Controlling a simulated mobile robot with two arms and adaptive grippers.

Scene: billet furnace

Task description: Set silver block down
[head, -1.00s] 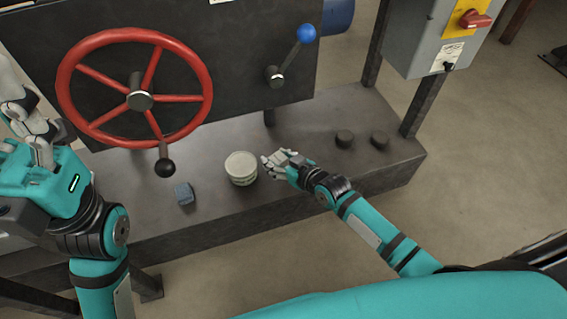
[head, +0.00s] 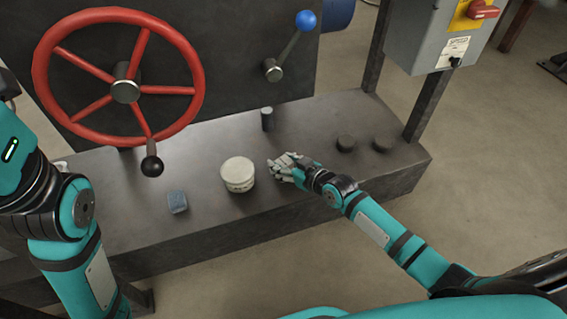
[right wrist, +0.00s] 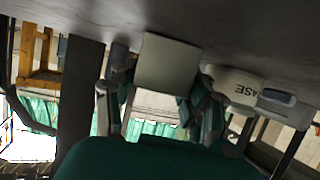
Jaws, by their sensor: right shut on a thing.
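The silver block (right wrist: 168,65) is a pale grey, squarish block between the fingers of my right gripper (right wrist: 155,105) in the right wrist view. That view is upside down, and the block's edge is at or very close to the dark bench surface. In the head view my right gripper (head: 284,168) is low over the bench, just right of the white tub. I cannot make out the block there, as the fingers hide it. My left arm shows at the left edge of the head view, but its gripper is out of frame.
A red wheel (head: 118,80) and a blue-tipped lever (head: 290,48) stand behind. Bench between gripper and knobs is clear.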

